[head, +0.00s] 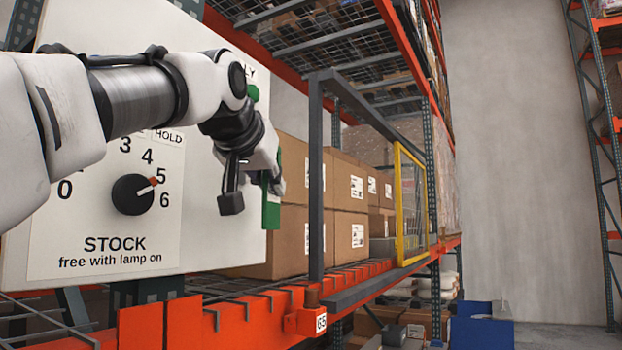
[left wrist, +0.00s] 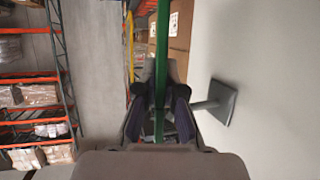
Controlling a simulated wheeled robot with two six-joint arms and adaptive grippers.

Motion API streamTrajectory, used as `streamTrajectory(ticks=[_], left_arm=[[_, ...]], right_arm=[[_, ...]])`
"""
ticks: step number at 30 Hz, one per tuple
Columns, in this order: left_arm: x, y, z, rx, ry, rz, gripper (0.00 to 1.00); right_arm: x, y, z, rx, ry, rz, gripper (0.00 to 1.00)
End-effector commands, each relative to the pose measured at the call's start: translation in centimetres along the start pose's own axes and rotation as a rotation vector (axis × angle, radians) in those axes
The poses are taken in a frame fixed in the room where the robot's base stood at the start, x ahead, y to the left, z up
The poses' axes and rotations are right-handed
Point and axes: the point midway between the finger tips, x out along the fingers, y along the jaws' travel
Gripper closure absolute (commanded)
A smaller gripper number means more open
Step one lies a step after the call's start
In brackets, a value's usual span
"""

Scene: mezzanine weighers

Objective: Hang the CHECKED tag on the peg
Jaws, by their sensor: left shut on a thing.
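My left gripper (head: 268,176) is shut on a green tag (head: 271,212), which hangs down below the fingers in front of the right edge of the white panel (head: 210,240). No writing on the tag can be read. In the left wrist view the tag (left wrist: 162,45) shows edge-on as a thin green strip between the fingers (left wrist: 160,98). That view also shows a peg (left wrist: 220,103), a grey rod on a square plate, standing out from the panel right of the fingers. The tag is not on the rod. I cannot make out the peg in the head view. My right gripper is not in view.
The panel carries a black dial (head: 132,194) pointing near 5, "STOCK" lettering and a green lamp (head: 253,92). Cardboard boxes (head: 350,190) stand on the orange shelf behind a grey frame (head: 316,180) and a yellow-edged gate (head: 400,205). A blue bin (head: 482,332) stands lower right.

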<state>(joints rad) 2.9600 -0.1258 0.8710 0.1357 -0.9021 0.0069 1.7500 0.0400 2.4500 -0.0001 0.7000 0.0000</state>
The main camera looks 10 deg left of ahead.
Motion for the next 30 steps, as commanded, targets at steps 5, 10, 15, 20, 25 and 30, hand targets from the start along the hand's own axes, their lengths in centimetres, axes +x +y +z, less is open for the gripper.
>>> streamTrajectory(ticks=[5, 10, 15, 20, 25, 30], left_arm=[[0.3, -1.2, -0.2, 0.000, -0.001, 0.000, 1.00], [0.6, -2.5, -0.3, -0.001, 0.000, 0.000, 1.00], [1.2, -3.4, 0.5, 0.000, -0.001, 0.000, 1.00], [1.5, -3.9, 1.0, 0.000, 0.001, 0.000, 1.00], [1.6, -4.0, 1.1, 0.000, 0.001, 0.000, 1.00], [1.6, -4.0, 1.1, 0.001, 0.001, 0.000, 1.00]], right_arm=[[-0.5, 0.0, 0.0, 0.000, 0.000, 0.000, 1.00], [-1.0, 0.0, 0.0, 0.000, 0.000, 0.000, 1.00], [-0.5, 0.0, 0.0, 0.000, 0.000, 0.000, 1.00], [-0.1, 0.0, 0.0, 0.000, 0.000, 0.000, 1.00], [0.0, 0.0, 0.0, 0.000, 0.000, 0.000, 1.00], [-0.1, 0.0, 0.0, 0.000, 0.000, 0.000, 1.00]])
